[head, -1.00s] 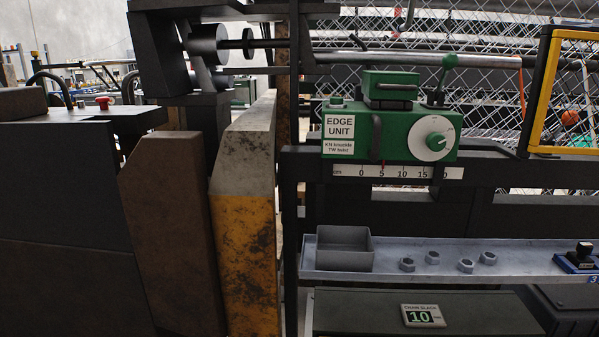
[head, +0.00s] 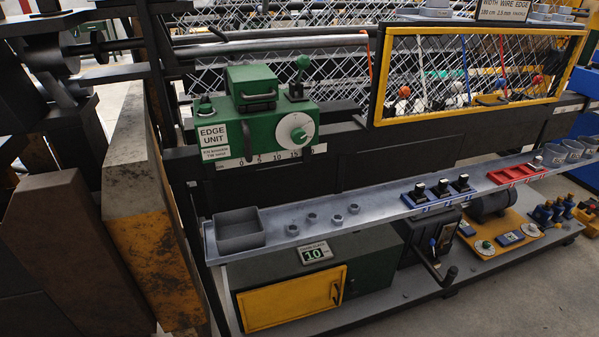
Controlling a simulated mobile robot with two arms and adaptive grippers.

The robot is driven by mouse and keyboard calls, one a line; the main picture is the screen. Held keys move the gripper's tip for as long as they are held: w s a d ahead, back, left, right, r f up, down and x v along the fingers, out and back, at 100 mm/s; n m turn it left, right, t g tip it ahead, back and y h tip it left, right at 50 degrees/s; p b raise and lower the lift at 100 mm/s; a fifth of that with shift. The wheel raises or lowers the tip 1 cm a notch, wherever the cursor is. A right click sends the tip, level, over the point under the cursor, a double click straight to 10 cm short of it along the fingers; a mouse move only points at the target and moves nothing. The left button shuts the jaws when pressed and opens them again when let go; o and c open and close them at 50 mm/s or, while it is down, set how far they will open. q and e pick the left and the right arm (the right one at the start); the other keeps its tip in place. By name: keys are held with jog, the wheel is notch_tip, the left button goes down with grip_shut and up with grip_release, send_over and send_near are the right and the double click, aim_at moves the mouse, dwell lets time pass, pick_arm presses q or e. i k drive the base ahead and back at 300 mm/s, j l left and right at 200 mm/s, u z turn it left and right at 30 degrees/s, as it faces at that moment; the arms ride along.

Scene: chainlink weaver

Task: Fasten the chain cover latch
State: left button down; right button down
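A yellow panel (head: 285,301), which looks like the chain cover, is on the front of the low dark green housing under the grey shelf, at the lower middle of the head view. A small dark handle or latch (head: 337,293) is at its right edge. I cannot tell whether this latch is fastened. Neither of my grippers is in view.
A rusty yellow post (head: 150,225) stands close at left. The grey shelf (head: 380,214) holds a bin (head: 240,230) and several nuts. The green edge unit (head: 262,132) is above. A crank handle (head: 436,270) protrudes right of the housing. Floor (head: 520,300) is clear at lower right.

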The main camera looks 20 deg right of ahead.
aim_at(353, 292)
jog(key=z, duration=1.15)
